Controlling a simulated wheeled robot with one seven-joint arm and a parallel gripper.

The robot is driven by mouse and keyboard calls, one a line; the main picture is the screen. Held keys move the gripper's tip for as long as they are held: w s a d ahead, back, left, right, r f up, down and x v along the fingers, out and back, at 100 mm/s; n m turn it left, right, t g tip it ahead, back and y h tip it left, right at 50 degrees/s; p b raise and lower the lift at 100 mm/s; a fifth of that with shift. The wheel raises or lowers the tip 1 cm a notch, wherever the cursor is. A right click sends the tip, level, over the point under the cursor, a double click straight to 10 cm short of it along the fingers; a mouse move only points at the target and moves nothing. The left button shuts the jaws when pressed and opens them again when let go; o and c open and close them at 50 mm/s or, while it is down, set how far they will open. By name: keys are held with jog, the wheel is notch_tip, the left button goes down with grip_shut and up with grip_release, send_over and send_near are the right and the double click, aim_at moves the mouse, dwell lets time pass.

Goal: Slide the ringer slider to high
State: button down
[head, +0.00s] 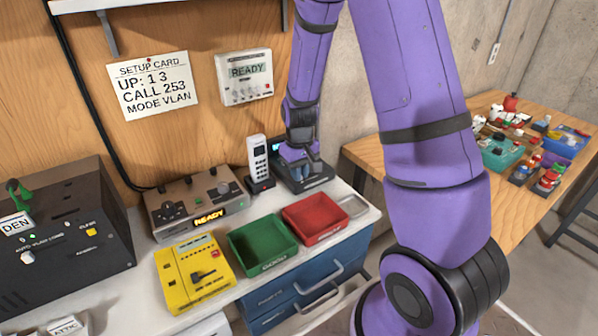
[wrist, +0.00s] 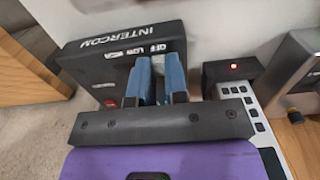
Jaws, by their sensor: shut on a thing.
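The black intercom (wrist: 90,62) lies on the bench against the wall, with white INTERCOM lettering and a row of small ringer position labels. In the head view the intercom (head: 318,184) is partly covered by my arm. My gripper (wrist: 160,68) is over its face, with two blue fingers close together beside the labels. It also shows in the head view (head: 300,160), pointing down at the intercom. The fingers are shut on the ringer slider, a small pale piece (wrist: 158,62) between them. They hide most of it, so I cannot tell its exact position.
A cordless phone (head: 258,160) stands in its cradle just left of the intercom. A red tray (head: 318,232) and a green tray (head: 264,262) sit in front. A READY panel (head: 245,78) and setup card (head: 152,86) are on the wall.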

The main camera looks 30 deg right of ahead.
jog(key=shift+d, duration=2.35)
jog(key=c, duration=1.1)
grip_release()
jog(key=shift+d, duration=0.1)
notch_tip(320, 180, up, 11)
jog(key=shift+f, duration=0.1)
